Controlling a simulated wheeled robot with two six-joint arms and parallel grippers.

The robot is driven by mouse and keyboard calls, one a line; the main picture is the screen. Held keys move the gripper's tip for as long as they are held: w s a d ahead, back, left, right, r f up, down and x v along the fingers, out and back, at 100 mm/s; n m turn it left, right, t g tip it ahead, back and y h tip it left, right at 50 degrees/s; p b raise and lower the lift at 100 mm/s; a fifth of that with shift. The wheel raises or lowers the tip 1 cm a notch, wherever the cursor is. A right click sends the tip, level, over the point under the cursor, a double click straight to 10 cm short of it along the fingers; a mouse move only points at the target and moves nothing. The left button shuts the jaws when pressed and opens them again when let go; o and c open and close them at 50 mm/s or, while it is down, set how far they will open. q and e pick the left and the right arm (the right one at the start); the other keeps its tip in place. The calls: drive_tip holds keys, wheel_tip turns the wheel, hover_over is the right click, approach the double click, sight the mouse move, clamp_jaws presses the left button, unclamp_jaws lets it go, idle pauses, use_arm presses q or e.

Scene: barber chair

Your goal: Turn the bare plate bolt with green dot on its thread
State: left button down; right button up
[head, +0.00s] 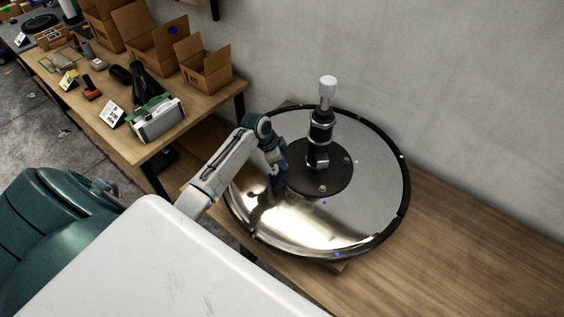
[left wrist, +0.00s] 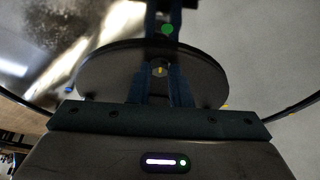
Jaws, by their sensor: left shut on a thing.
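The barber chair's round chrome base (head: 375,215) lies on the wooden surface, with a dark round plate (head: 325,180) and an upright column (head: 320,130) at its middle. My left gripper (head: 281,184) reaches down to the plate's left side. In the left wrist view its fingers (left wrist: 160,88) are shut on a small yellowish bolt (left wrist: 159,71) at the plate (left wrist: 110,78). A green dot (left wrist: 168,29) shows beyond the bolt; I cannot tell whether it lies on the thread. Other plate bolts show at the front (head: 322,188) and right (head: 346,158). My right gripper is not in view.
The column stands close to the right of my left gripper. A grey wall (head: 450,80) is behind the base. A workbench (head: 150,150) with open cardboard boxes (head: 203,65) and a metal case (head: 158,122) stands at the left. The wooden surface (head: 470,250) is clear on the right.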

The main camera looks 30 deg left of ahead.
use_arm(q)
drive_tip(key=m, duration=0.1)
drive_tip(key=m+g+b, duration=0.1)
drive_tip(key=m, duration=0.1)
drive_tip(key=m+h+b, duration=0.1)
drive_tip(key=shift+w+a+f+m, duration=0.1)
drive_tip(key=shift+w+a+m, duration=0.05)
drive_tip(key=shift+w+m, duration=0.15)
drive_tip(key=m+g+b, duration=0.1)
drive_tip(key=m+b, duration=0.1)
drive_tip(key=m, duration=0.1)
drive_tip(key=shift+w+g, duration=0.1)
drive_tip(key=shift+g, duration=0.3)
drive_tip(key=shift+w+m+g+b, duration=0.1)
drive_tip(key=shift+m+g+b, duration=0.4)
drive_tip(key=shift+m, duration=0.8)
drive_tip(key=c, duration=1.3)
unclamp_jaws()
drive_tip(key=shift+c, duration=0.2)
